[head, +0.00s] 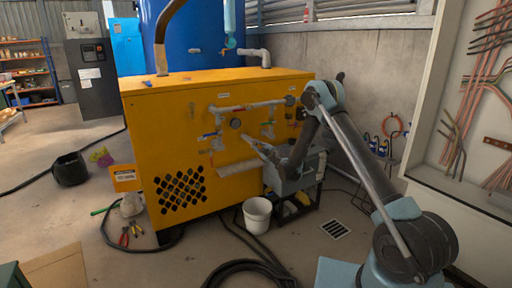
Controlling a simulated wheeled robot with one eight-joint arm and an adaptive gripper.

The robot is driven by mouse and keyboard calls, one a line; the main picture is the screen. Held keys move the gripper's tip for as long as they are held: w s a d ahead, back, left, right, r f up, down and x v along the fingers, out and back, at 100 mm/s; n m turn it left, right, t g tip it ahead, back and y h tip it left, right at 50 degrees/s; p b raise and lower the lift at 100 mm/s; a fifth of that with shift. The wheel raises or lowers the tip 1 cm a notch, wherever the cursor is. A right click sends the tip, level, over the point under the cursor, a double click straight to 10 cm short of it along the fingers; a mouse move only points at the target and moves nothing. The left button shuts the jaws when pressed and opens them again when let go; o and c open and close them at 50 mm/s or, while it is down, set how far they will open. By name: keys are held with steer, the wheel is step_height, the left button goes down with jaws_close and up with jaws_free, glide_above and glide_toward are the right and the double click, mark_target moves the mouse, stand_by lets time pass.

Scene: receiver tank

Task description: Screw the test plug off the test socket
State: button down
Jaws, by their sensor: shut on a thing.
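My gripper (254,143) reaches in from the right to the front of the yellow cabinet (170,130). Its fingers are at the pipework, just right of a round gauge (235,123). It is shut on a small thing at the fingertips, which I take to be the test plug. The plug and the test socket are too small, and too covered by the fingers, to make out. I cannot tell whether the plug is still seated in the socket.
A pale pipe (245,106) with coloured valve handles runs above my gripper. A white bucket (257,214) and a black hose (250,268) are on the floor below. Pliers (125,236) lie at the left. A floor drain (336,229) is at the right.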

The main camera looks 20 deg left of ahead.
steer(key=n, duration=0.2)
steer(key=shift+n, duration=0.4)
steer(key=c, duration=1.4)
jaws_free()
steer(key=shift+f, duration=0.1)
steer(key=shift+o, duration=0.2)
